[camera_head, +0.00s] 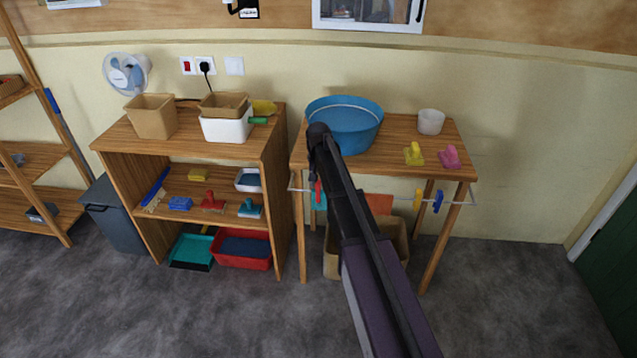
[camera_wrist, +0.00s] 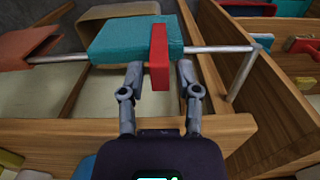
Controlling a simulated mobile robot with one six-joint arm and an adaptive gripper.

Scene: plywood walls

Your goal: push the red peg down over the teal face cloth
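The teal face cloth (camera_wrist: 112,42) hangs folded over a metal rail. It also shows in the head view (camera_head: 321,202) at the left end of the table's front rail. The red peg (camera_wrist: 159,58) sits on the cloth near its right side in the wrist view; its near end sticks out past the cloth edge. In the head view, the peg (camera_head: 318,190) is small. My gripper (camera_wrist: 160,73) is open, one finger on each side of the peg's near end, with gaps visible. How deep the peg grips is unclear.
An orange cloth (camera_wrist: 28,45) hangs farther along the rail (camera_wrist: 215,49). Yellow (camera_head: 418,198) and blue (camera_head: 437,200) pegs sit at the rail's right end. A blue basin (camera_head: 345,141) stands on the table (camera_head: 390,165) above. A wooden shelf (camera_head: 272,195) stands close on the left.

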